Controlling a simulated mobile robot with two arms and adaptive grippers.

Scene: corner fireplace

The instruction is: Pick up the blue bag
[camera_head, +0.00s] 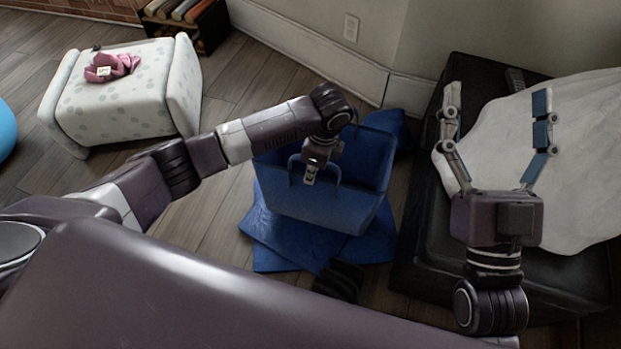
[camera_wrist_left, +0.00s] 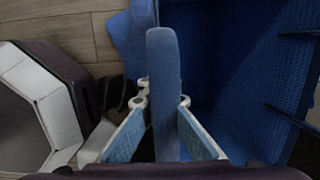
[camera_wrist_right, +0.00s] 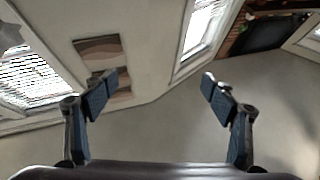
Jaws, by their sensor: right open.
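The blue bag (camera_head: 325,206) is an open-topped, box-shaped bag with arched handles, at the middle of the head view. I cannot tell whether its base rests on the blue cloth below. My left gripper (camera_head: 311,176) reaches over it from above. In the left wrist view its fingers (camera_wrist_left: 164,103) press in from both sides on a blue handle strap (camera_wrist_left: 164,65), with the bag's open inside (camera_wrist_left: 232,95) to the right. My right gripper (camera_head: 495,93) is open and empty, raised in front of the black furniture. It also shows open in the right wrist view (camera_wrist_right: 165,82).
Blue cloth (camera_head: 285,250) lies on the wooden floor under the bag. A dotted white ottoman (camera_head: 115,98) with a pink item stands at the left. A black low piece (camera_head: 425,235) with a white cover (camera_head: 590,140) stands close to the bag's right. The wall is behind.

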